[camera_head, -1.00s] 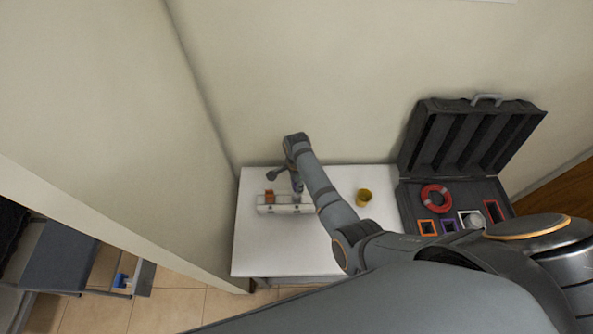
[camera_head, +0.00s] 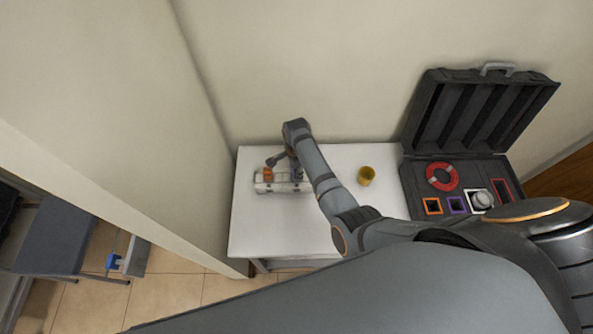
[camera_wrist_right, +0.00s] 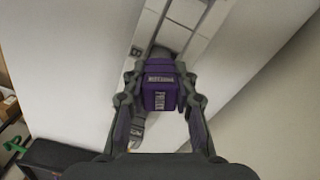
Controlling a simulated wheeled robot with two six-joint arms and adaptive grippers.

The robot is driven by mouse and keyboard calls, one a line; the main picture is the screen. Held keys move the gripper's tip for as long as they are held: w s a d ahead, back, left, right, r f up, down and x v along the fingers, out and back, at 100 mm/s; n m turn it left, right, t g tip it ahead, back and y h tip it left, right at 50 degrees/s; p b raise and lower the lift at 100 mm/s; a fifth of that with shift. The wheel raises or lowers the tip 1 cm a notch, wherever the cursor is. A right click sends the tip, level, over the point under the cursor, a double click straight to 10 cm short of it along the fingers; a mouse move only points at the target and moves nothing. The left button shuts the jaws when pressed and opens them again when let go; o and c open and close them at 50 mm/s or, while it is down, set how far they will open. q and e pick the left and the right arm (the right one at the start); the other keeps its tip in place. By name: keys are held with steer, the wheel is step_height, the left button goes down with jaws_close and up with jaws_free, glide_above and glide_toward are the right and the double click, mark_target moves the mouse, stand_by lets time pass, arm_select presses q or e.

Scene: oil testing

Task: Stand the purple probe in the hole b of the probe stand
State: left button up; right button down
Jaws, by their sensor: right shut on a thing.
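My right gripper (camera_wrist_right: 160,98) is shut on the purple probe (camera_wrist_right: 160,88), with a finger on each side of its labelled block. In the head view the gripper (camera_head: 294,170) is over the right part of the white probe stand (camera_head: 264,188). The stand also shows at the top of the wrist view (camera_wrist_right: 185,38), just beyond the probe. A small letter mark, seemingly B, shows beside the probe. The probe's lower end is hidden, so I cannot tell whether it is in a hole. An orange probe (camera_head: 267,174) is at the stand's left end. My left gripper is out of view.
The stand is on a white table (camera_head: 255,225) near the wall. A yellow cup (camera_head: 366,176) stands right of my forearm. An open dark case (camera_head: 410,185) with a red ring (camera_head: 441,176) is at the right. The table's front left is clear.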

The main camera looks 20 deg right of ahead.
steer(key=shift+r, duration=0.1)
stand_by(0.3)
stand_by(0.3)
steer(key=shift+p, duration=0.5)
steer(key=shift+f+b, duration=0.5)
steer(key=shift+f, duration=0.2)
stand_by(0.3)
steer(key=c, duration=1.3)
jaws_free()
steer(key=shift+c, duration=0.2)
